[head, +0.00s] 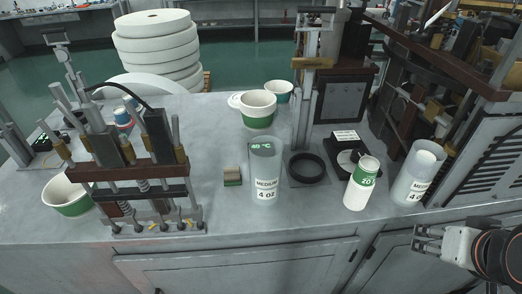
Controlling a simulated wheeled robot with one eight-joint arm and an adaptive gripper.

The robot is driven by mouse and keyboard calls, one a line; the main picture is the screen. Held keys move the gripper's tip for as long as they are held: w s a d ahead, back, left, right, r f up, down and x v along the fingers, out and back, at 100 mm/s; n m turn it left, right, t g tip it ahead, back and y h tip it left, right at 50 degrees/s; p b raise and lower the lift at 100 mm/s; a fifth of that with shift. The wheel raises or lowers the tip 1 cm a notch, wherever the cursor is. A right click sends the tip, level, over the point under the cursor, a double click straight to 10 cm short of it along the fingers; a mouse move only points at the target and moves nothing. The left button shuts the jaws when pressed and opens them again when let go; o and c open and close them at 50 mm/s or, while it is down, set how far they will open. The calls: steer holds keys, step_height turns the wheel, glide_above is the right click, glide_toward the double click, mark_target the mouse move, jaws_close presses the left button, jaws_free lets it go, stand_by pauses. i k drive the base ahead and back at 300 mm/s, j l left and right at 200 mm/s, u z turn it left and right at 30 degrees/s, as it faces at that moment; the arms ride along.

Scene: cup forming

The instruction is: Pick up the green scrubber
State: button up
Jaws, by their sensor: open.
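The green scrubber (232,177) looks like a small block with a tan top and a green lower part. It lies on the grey worktop, just left of a clear container labelled "MEDIUM 4 OZ". My gripper (416,240) is at the lower right, in front of the bench's front edge, with its fingers pointing left. It is open and empty, far to the right of the scrubber and apart from it.
The clear container (265,172) stands close beside the scrubber. A press with rods (140,170) stands to the left. Bowls (258,110) sit behind.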

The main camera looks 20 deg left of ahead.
mark_target(233, 176)
steer(key=u, duration=1.5)
